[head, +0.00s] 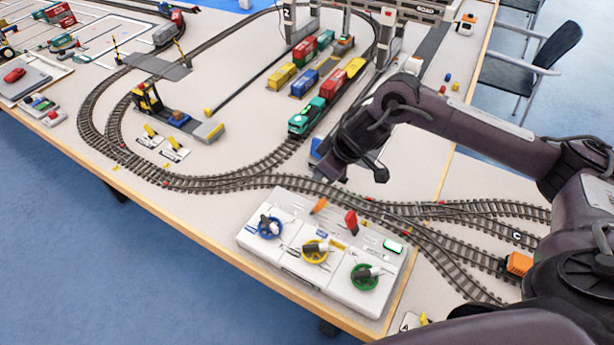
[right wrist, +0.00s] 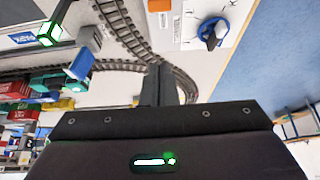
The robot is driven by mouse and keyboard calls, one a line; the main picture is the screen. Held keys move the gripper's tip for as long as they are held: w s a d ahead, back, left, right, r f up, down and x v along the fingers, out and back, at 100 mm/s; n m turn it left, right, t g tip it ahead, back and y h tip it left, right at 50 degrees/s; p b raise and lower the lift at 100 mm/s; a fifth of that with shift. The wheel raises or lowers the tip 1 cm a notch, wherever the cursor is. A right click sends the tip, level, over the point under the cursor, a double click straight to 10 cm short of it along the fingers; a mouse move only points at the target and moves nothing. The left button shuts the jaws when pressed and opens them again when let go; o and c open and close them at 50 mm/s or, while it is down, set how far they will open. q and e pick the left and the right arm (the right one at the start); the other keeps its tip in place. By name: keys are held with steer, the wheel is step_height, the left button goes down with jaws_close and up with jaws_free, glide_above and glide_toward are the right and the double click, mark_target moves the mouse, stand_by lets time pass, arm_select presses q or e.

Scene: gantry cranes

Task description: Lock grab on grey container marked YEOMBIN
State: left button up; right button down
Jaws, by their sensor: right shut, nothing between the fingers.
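My right gripper (head: 328,172) hangs over the track behind the control box (head: 290,283). Its dark fingers also show in the right wrist view (right wrist: 156,85), closed together with nothing between them. The box carries a blue wheel (head: 269,228), a yellow wheel (head: 315,250) and a green wheel (head: 365,276). The gantry crane (head: 384,50) stands at the back, partly hidden by my arm. I cannot make out a grey container or the name YEOMBIN. My left gripper is out of view.
A teal locomotive (head: 306,118) with red and yellow loads stands on the track. Blue (head: 304,83) and yellow (head: 281,76) containers lie beside it. A toy forklift (head: 147,98) is at left. An orange vehicle (head: 518,264) is at right.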

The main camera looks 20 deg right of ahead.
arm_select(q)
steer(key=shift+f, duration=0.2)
arm_select(e)
steer(key=shift+v, duration=0.85)
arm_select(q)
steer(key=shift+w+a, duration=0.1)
arm_select(e)
steer(key=shift+s+a, duration=0.1)
steer(key=shift+a, duration=0.1)
steer(key=c, duration=2.1)
jaws_free()
